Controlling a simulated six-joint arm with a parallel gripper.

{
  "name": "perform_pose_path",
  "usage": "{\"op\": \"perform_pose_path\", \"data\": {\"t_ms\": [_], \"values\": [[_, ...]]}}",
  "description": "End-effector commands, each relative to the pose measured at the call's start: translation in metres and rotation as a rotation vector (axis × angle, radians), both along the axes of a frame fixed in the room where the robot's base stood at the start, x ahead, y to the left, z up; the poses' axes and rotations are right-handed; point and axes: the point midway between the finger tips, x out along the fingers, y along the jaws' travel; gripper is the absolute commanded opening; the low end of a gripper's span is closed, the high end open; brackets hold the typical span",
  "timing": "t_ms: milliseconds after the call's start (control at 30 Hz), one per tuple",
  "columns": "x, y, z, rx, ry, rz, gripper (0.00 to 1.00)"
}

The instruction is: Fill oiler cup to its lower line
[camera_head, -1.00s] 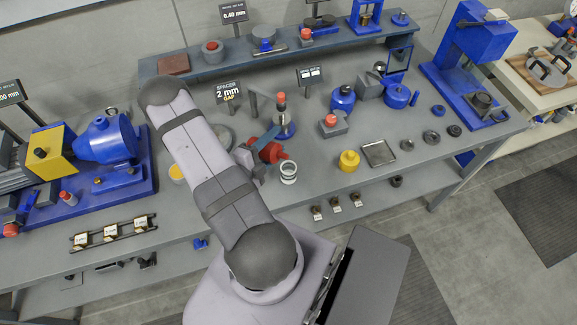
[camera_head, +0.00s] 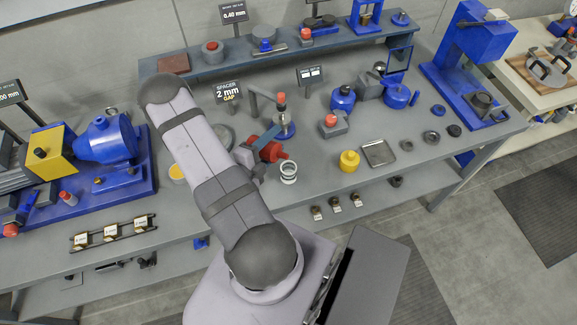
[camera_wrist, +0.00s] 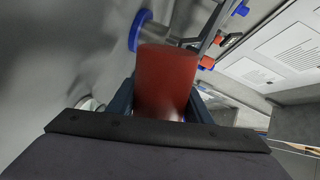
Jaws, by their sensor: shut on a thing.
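My gripper (camera_wrist: 162,103) is shut on a red cylindrical container (camera_wrist: 166,80), with a dark finger on each side of it. In the head view the red container (camera_head: 268,150) lies tilted, close to sideways, with its narrow end toward the right. A small pale cup with ringed bands (camera_head: 288,173), which looks like the oiler cup, stands on the bench just below and right of that end in the picture. The cup's lines and any liquid level are too small to read. I cannot tell whether anything flows from the container.
A blue-based post with a red top (camera_head: 283,118) stands close behind the red container. A "2 mm gap" sign (camera_head: 227,92) stands behind. The bench between cup and yellow bottle is clear.

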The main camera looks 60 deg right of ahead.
Motion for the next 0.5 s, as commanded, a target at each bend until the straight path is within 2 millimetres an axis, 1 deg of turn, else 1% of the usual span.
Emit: {"op": "perform_pose_path", "data": {"t_ms": [500], "values": [[0.0003,-0.0002,0.0028,-0.003,-0.031,0.0,0.16]]}}
